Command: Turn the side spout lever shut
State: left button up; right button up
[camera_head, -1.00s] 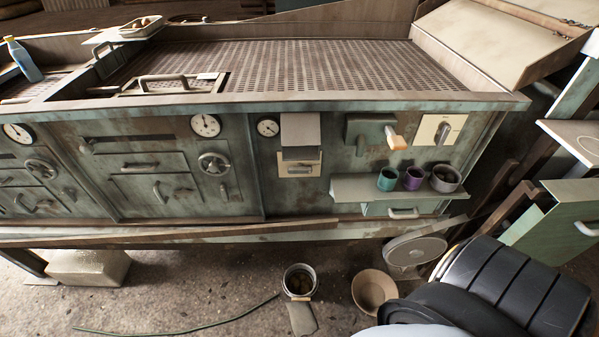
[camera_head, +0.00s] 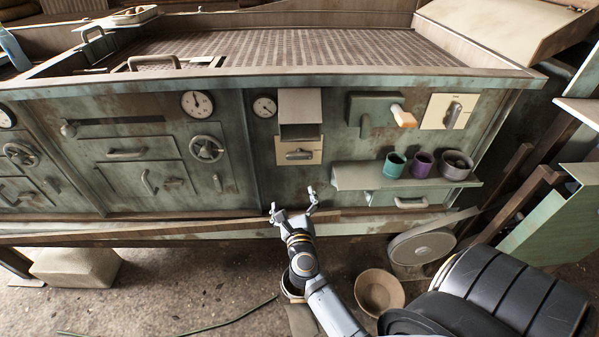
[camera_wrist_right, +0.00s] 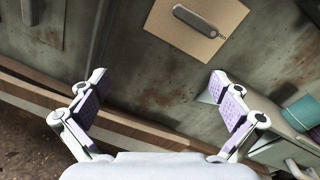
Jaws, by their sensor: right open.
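The panel has several levers, and I cannot tell for certain which is the side spout lever. A grey lever (camera_head: 299,155) lies roughly level on a cream plate (camera_head: 283,145) below a grey hooded spout box (camera_head: 299,107). That lever also shows at the top of the right wrist view (camera_wrist_right: 198,22). To the right are an orange-tipped lever (camera_head: 404,117) and a dark, steeply tilted lever (camera_head: 453,115) on another cream plate. My right gripper (camera_head: 292,199) is open and empty below the spout box plate, apart from it. In the right wrist view the fingers (camera_wrist_right: 157,80) are spread wide. My left gripper is out of view.
A shelf (camera_head: 350,177) juts out to the right, bearing a green cup (camera_head: 394,165), a purple cup (camera_head: 419,164) and a grey pot (camera_head: 456,165). A wooden ledge (camera_head: 150,233) runs below the panel. A tan bowl (camera_head: 379,291) stands on the floor.

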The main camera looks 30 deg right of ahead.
aim_at(299, 158)
notch_tip(299, 158, up, 5)
jog(key=s+d+m+h, duration=0.1)
jog(key=d+m+h, duration=0.1)
jog(key=m, duration=0.4)
pick_arm(q)
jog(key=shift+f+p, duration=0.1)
jog(key=shift+p, duration=0.25)
pick_arm(e)
jog(key=shift+y, duration=0.3)
jog(key=x, duration=1)
jog(key=shift+w+d+r, duration=0.1)
jog(key=shift+w+d, duration=0.05)
jog(key=shift+d, duration=0.1)
